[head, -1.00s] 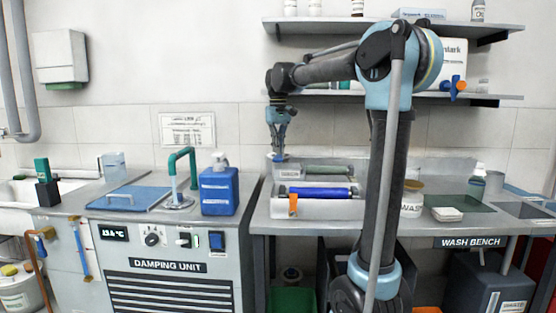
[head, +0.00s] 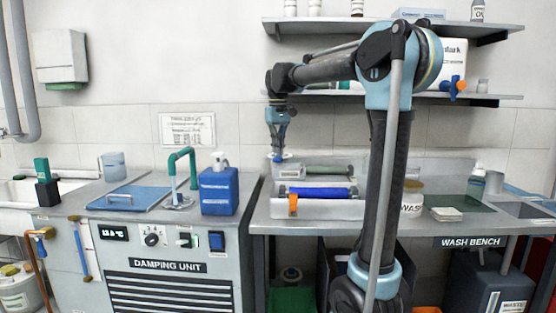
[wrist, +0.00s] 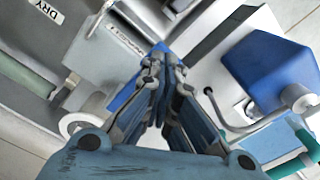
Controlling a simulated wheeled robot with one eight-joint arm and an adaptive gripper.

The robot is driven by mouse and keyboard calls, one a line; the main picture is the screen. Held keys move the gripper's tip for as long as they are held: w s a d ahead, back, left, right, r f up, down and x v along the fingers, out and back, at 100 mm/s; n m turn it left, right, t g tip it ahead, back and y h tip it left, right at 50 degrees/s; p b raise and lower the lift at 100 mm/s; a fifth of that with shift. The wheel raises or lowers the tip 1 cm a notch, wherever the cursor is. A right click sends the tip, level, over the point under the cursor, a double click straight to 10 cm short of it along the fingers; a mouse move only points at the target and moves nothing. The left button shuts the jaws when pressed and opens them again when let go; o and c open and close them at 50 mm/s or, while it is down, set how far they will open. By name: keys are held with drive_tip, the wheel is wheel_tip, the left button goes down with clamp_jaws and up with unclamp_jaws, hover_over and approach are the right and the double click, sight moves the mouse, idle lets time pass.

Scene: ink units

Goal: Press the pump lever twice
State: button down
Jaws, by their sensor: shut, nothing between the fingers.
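My gripper (head: 279,153) points down at the left back corner of the wash bench, its fingers together and empty. In the wrist view the closed fingertips (wrist: 154,64) are over a bright blue flat piece (wrist: 124,94), which seems to be the pump lever. The fingers hide much of it, and I cannot tell whether they touch it. The blue piece lies beside a pale grey box (wrist: 108,40) with a partly hidden label. In the head view only a small blue and white spot shows at the fingertips.
A white tray (head: 325,210) with a blue roller (head: 320,192) and an orange clip stands in front of the gripper. A blue canister (head: 219,192) and green tap (head: 172,165) stand to the left on the damping unit. A shelf (head: 480,98) hangs above right.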

sight(278, 158)
drive_tip(key=shift+f, duration=0.15)
idle(0.3)
drive_tip(key=shift+f, duration=1.75)
drive_tip(key=shift+r, duration=1.9)
drive_tip(key=shift+f, duration=0.2)
drive_tip(key=shift+f, duration=1.75)
drive_tip(key=shift+r, duration=1.95)
